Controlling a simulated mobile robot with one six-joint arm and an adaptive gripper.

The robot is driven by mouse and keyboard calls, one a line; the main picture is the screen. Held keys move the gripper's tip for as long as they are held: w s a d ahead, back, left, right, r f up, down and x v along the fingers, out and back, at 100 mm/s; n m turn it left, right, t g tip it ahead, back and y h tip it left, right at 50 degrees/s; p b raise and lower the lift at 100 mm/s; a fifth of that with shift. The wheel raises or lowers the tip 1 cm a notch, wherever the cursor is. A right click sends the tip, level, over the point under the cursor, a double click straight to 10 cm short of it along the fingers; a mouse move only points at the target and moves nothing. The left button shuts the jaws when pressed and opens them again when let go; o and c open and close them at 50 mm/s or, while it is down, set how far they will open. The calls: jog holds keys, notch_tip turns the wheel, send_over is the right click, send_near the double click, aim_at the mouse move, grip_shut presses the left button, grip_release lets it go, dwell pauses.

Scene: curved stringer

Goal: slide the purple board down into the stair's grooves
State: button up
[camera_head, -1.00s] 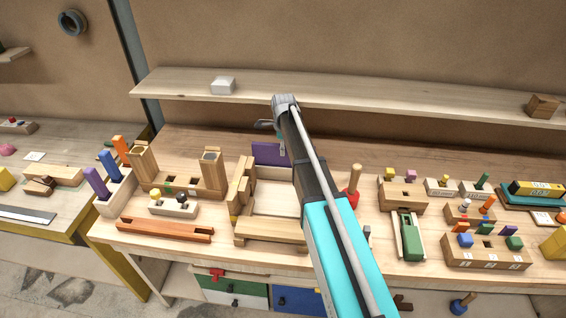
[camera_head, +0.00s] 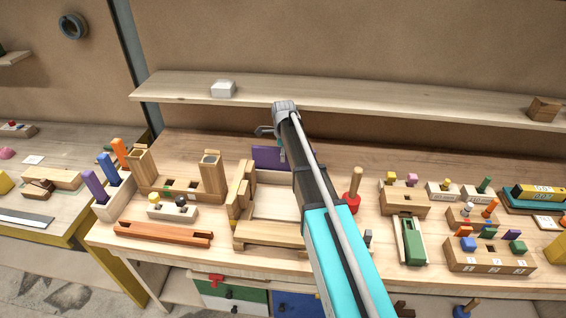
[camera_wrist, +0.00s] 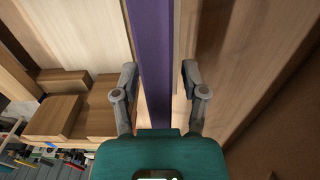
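The purple board (camera_head: 268,157) stands upright on edge at the back of the light wooden stair (camera_head: 242,192). The stair's stepped side piece is to the board's left and front, and its far side is hidden behind my arm. In the wrist view the board (camera_wrist: 152,60) runs as a long purple edge between my fingers. My gripper (camera_wrist: 160,72) is open and straddles this edge. The left finger is close to the board; a narrow gap shows at the right finger. In the head view my gripper (camera_head: 268,131) is partly hidden. The grooves cannot be made out.
A shelf (camera_head: 330,100) runs along the wall behind my gripper. Left of the stair are a wooden block with two posts (camera_head: 212,172) and a reddish-brown rail (camera_head: 163,234). Right of my arm are a red-based peg (camera_head: 351,198) and several small wooden fixtures.

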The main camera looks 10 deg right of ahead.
grip_shut()
jog(key=shift+r, duration=0.15)
notch_tip(320, 180, up, 10)
jog(key=p, duration=1)
dwell(0.9)
